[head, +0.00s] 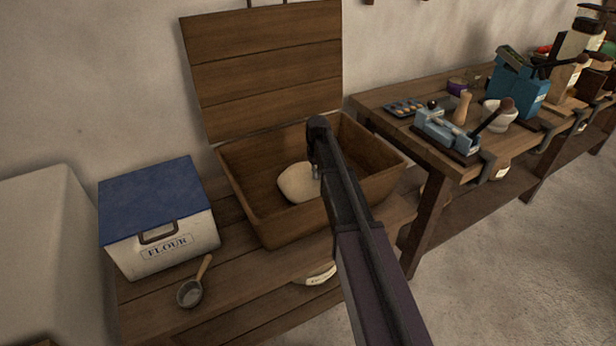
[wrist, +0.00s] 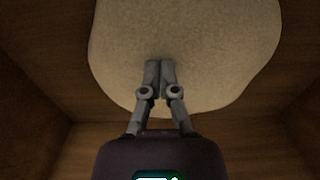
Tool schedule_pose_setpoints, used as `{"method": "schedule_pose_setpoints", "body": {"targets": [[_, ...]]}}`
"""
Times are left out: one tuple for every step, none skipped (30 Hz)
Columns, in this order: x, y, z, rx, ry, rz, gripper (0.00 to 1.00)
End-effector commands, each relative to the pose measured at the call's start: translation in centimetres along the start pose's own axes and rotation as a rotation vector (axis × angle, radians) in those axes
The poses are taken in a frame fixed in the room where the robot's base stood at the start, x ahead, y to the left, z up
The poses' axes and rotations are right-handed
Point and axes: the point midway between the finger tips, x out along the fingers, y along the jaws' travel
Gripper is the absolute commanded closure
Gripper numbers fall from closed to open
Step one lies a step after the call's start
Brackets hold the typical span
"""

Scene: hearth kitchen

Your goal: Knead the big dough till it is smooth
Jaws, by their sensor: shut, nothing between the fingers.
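The big dough (head: 298,184) is a pale, rounded lump lying in the open wooden trough (head: 273,229). My arm covers its right side in the head view. In the wrist view the dough (wrist: 205,50) fills the upper middle, with a slightly uneven outline and a finely grained surface. My gripper (wrist: 160,64) is shut and empty, with its fingertips over the near part of the dough. I cannot tell whether they touch it. In the head view the fingers are hidden behind my arm.
The trough's lid (head: 265,70) stands raised against the wall. A flour bin (head: 158,225) and a scoop (head: 190,292) are to the left of the trough. A workbench (head: 375,98) with a blue clamped device (head: 447,132) and a mortar (head: 497,115) is to the right.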

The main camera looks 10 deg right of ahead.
Motion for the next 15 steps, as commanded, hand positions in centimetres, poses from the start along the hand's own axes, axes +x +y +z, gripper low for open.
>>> {"method": "schedule_pose_setpoints", "body": {"targets": [[-0.4,0.0,0.0,0.0,0.0,0.0,1.0],[-0.6,0.0,0.0,0.0,0.0,0.0,1.0],[-0.9,0.0,0.0,0.0,0.0,0.0,1.0],[-1.1,0.0,0.0,0.0,0.0,0.0,1.0],[-1.3,0.0,0.0,0.0,0.0,0.0,1.0],[-1.6,0.0,0.0,0.0,0.0,0.0,1.0],[-1.8,0.0,0.0,0.0,0.0,0.0,1.0],[-1.9,0.0,0.0,0.0,0.0,0.0,1.0],[-2.2,0.0,0.0,0.0,0.0,0.0,1.0],[-2.4,0.0,0.0,0.0,0.0,0.0,1.0],[-2.6,0.0,0.0,0.0,0.0,0.0,1.0],[-2.8,0.0,0.0,0.0,0.0,0.0,1.0],[-3.0,0.0,0.0,0.0,0.0,0.0,1.0],[-3.2,0.0,0.0,0.0,0.0,0.0,1.0],[-3.4,0.0,0.0,0.0,0.0,0.0,1.0]]}}
